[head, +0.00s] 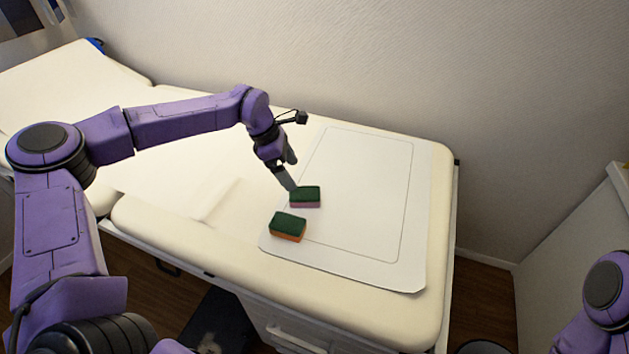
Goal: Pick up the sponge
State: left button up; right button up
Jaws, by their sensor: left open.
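Two sponges with dark green tops lie on a white sheet. One sponge has a pinkish-purple lower layer (305,197). The other sponge, with an orange lower layer (288,227), lies nearer the front edge and a little to the left. My left gripper (291,174) is open, just behind and to the left of the pink-layered sponge, with a fingertip close to its back left corner. I cannot tell whether it touches. My right gripper is out of view; only a part of my right arm shows at the lower right.
The white sheet (375,195) with a thin outlined border lies on a cream padded couch (345,305). A wall (400,70) runs along the back. A white cabinet (575,230) stands at the right. The sheet right of the sponges is clear.

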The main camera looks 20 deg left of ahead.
aim_at(304, 192)
pick_arm(q)
jog(key=shift+w+d+f, duration=0.1)
jog(key=shift+w+f, duration=0.05)
jog(key=shift+w, duration=0.2)
jog(key=x, duration=0.6)
jog(key=p+x, duration=0.1)
jog(key=x, duration=0.2)
jog(key=shift+s+a+f, duration=0.25)
jog(key=shift+s+f, duration=0.05)
jog(key=shift+f, duration=0.05)
jog(key=c, duration=1.1)
jog(key=shift+c, duration=0.3)
jog(key=shift+r, duration=0.1)
jog(key=shift+r, duration=0.3)
notch_tip(304, 192, up, 3)
jog(key=shift+s+d, duration=0.1)
jog(key=shift+s, duration=0.1)
jog(key=s+d+r+b, duration=0.1)
jog(key=s+d+r, duration=0.3)
jog(key=s+r, duration=0.5)
jog(key=s, duration=0.4)
